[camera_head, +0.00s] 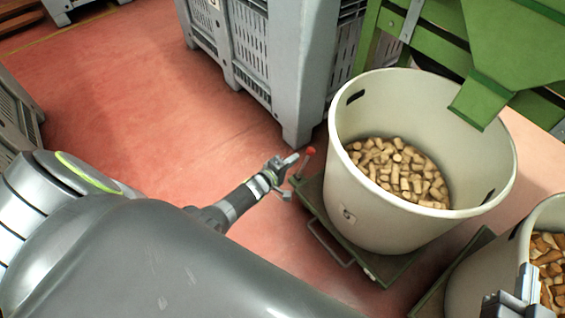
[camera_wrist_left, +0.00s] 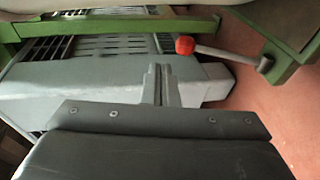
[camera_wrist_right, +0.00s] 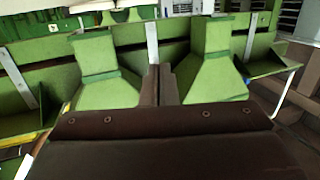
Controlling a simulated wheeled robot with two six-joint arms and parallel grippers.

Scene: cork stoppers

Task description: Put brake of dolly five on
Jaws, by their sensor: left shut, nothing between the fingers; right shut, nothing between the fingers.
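A green dolly (camera_head: 352,253) stands under a large cream tub (camera_head: 365,203) of corks; a small label on the tub is too small to read. A brake lever with a red knob (camera_head: 309,151) sticks up at the dolly's left corner. In the left wrist view the red knob (camera_wrist_left: 185,46) tops a pale rod (camera_wrist_left: 228,57) on the green frame. My left gripper (camera_head: 291,159) is shut and empty, its tips close beside the knob; I cannot tell if they touch. My right gripper (camera_head: 527,283) is at the bottom right, shut and empty; its tips also show in the right wrist view (camera_wrist_right: 160,84).
A second tub (camera_head: 486,272) with browner corks stands at the right on another dolly (camera_head: 437,297). Grey slatted crates (camera_head: 300,75) stand behind. A green hopper (camera_head: 510,45) overhangs the first tub. Red floor (camera_head: 130,90) is open at the left.

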